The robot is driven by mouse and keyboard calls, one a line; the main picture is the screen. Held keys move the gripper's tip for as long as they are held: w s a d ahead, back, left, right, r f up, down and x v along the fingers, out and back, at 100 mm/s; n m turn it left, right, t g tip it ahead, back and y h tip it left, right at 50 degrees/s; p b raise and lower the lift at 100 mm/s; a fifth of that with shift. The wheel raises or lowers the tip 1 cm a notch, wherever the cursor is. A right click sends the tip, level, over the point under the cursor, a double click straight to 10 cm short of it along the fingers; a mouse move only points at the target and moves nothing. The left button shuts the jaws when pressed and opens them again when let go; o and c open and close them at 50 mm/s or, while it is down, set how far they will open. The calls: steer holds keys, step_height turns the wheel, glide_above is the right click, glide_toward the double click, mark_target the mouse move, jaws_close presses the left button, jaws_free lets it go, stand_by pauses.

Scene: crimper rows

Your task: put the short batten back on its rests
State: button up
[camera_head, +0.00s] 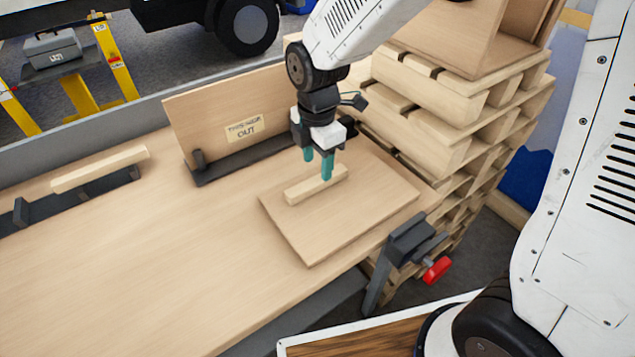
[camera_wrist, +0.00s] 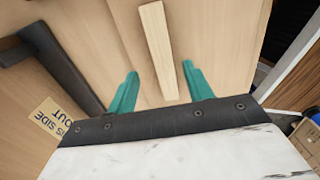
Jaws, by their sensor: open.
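A short pale wooden batten (camera_head: 303,190) lies flat on a square wooden board (camera_head: 350,220) on the bench. My gripper (camera_head: 318,168) is over it, pointing down, with its two teal fingers apart and nothing gripped. In the wrist view the batten (camera_wrist: 157,45) lies between the lines of the two fingers (camera_wrist: 160,72), with a gap on each side. Whether the fingertips are level with it or above it I cannot tell. A longer batten (camera_head: 100,168) lies at the left over a dark holder (camera_head: 75,205). Which parts are the short batten's rests is unclear.
A panel labelled "THIS SIDE OUT" (camera_head: 215,115) stands in a dark bracket (camera_head: 245,160) behind the board. Stacked pallets (camera_head: 440,120) stand close at the right. A clamp (camera_head: 405,245) grips the bench's front edge. The bench's left front (camera_head: 130,270) is clear.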

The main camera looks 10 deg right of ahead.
mark_target(317, 180)
steer(key=f, duration=0.4)
steer(key=shift+s+a+f, duration=0.1)
steer(key=shift+s+f, duration=0.15)
steer(key=shift+c, duration=0.3)
jaws_close()
steer(key=shift+r, duration=0.2)
